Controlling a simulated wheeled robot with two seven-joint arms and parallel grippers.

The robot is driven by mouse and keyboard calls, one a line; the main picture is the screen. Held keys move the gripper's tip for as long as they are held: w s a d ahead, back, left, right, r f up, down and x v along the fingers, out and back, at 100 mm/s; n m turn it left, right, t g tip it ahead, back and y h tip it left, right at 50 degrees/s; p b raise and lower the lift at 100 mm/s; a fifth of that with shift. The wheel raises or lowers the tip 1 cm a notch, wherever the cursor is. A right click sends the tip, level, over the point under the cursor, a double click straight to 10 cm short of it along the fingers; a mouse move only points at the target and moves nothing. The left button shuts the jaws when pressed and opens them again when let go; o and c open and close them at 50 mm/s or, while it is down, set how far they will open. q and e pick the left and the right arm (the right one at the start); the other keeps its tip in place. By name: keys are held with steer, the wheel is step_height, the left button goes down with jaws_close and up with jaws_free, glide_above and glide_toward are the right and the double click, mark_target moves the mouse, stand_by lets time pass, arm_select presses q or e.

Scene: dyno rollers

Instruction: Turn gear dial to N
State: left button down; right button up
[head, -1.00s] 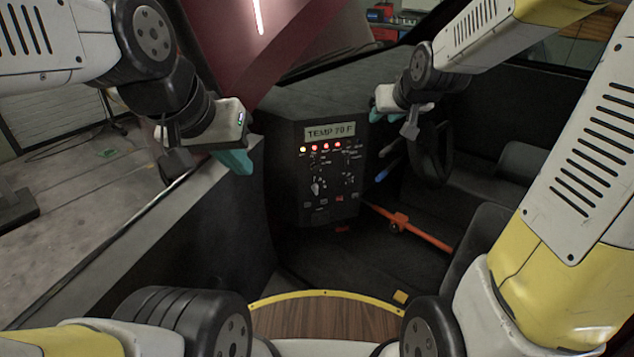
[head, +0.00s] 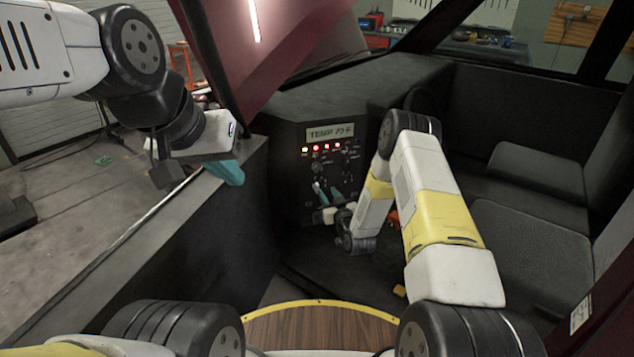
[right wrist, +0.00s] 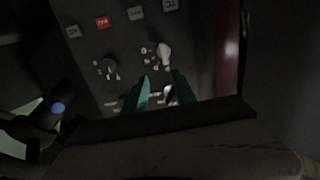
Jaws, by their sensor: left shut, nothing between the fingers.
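The dark control panel (head: 290,165) stands in the cab, with a display and a row of lit lamps. In the right wrist view, a white pointer knob (right wrist: 164,53) and a darker knob (right wrist: 110,68) show, with markings too small to read; I cannot tell which is the gear dial. My right gripper (head: 327,192) is at the panel's lower part, hiding the knobs in the head view. Its teal fingers (right wrist: 162,80) are apart, tips just short of the white knob on either side; contact cannot be told. My left gripper (head: 230,172) is shut and empty, left of the panel.
Several small buttons, including a red one (right wrist: 103,22), lie near the knobs. The dark door-side ledge (head: 185,225) runs along the left. Dark seats (head: 530,240) are at the right. A wooden, yellow-edged surface (head: 320,328) is at the front.

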mark_target(317, 187)
steer(key=w+a+f, duration=0.2)
steer(key=w+a, duration=0.1)
steer(key=w, duration=0.3)
steer(key=shift+a+f+t, duration=0.25)
steer(key=shift+f+t, duration=0.05)
steer(key=shift+f, duration=0.1)
jaws_close()
